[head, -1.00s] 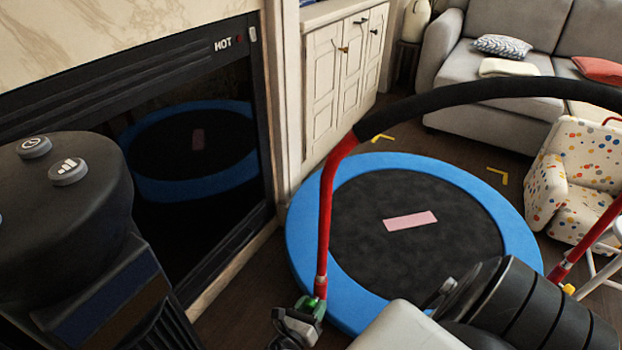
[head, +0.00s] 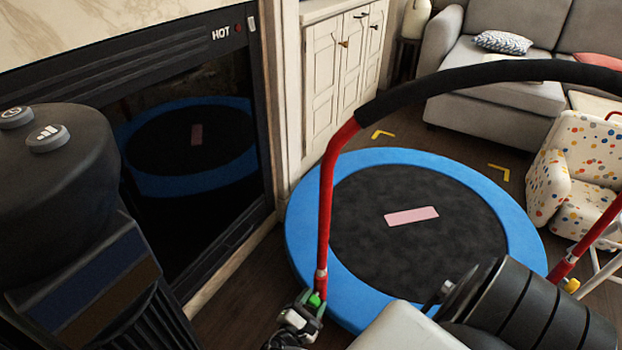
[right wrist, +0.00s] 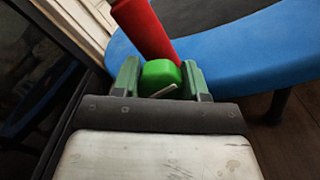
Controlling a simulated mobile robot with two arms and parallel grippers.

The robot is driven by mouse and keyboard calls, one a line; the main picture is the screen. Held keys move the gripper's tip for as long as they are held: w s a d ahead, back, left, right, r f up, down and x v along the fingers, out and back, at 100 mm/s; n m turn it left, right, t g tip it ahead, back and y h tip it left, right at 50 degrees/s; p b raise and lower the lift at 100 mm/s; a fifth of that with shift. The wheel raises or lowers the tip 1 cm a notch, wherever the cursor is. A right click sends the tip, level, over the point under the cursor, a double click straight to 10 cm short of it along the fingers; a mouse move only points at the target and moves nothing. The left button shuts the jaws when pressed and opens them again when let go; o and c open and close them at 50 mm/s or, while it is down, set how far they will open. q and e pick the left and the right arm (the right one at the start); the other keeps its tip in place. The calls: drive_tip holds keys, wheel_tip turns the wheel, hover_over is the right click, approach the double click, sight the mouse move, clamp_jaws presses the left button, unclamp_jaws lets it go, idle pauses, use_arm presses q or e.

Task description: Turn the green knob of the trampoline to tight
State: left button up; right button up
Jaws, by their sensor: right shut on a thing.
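The trampoline has a blue padded rim (head: 520,228), a black mat and a red handle post (head: 325,215) with a black padded bar on top. The green knob (right wrist: 160,77) sits at the foot of the left post. My right gripper (head: 312,302) is at this knob, its fingers on either side and shut on it. In the right wrist view the knob fills the space between the fingers, and a light bar mark on its face runs at a slant. Any tight or loose label is hidden or too small to read. My left gripper is not in view.
A dark glass fireplace (head: 190,150) stands close on the left. A yellow knob (head: 571,285) is on the right post. A dotted child's chair (head: 575,175) and grey sofa (head: 490,90) stand behind. A pink strip (head: 411,216) lies on the mat.

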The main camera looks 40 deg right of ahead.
drive_tip(key=shift+w+a+m, duration=0.1)
drive_tip(key=shift+a+m, duration=0.15)
drive_tip(key=shift+m, duration=0.75)
drive_tip(key=o, duration=0.8)
drive_tip(key=shift+o, duration=0.6)
drive_tip(key=v, duration=0.7)
drive_tip(key=shift+a+p, duration=0.2)
drive_tip(key=shift+p, duration=0.1)
